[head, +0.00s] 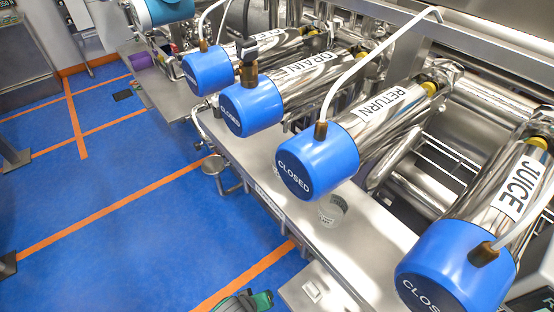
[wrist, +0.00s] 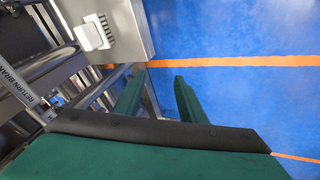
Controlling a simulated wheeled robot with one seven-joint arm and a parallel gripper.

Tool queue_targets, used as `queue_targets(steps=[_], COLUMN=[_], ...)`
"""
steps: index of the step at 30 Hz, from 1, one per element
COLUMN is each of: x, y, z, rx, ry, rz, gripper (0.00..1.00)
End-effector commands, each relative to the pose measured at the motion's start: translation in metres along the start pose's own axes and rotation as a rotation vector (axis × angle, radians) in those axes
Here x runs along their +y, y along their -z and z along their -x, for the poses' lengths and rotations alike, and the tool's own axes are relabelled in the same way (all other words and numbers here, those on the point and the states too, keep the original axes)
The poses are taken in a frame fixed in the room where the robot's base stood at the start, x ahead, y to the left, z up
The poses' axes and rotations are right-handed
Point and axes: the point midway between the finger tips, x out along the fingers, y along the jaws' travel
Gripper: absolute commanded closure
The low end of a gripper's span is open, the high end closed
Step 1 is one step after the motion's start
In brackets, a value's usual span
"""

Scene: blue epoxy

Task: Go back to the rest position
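My gripper shows in the wrist view (wrist: 158,86) with two green fingers standing apart. It is open, and nothing is between the fingers. Beyond the fingertips are blue floor and an orange line. In the head view only a green and black part of my gripper (head: 248,302) shows at the bottom edge, beside the steel ledge; its fingertips are not clear there.
Steel pipes with blue caps (head: 317,161) marked CLOSED hang over a steel ledge (head: 372,262). A clear jar (head: 331,209) stands on it. A small plate holds a white item (head: 313,291), also in the wrist view (wrist: 93,33). Blue floor (head: 120,235) at left is open.

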Motion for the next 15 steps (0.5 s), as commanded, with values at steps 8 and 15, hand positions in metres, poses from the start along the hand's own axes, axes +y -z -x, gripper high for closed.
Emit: queue_targets(steps=[8, 15], x=[-0.034, -0.037], y=[-0.036, -0.071], z=[0.034, 0.067], rx=[0.128, 0.269], ry=[-0.083, -0.138], rz=[-0.110, -0.206], gripper=[0.63, 0.63])
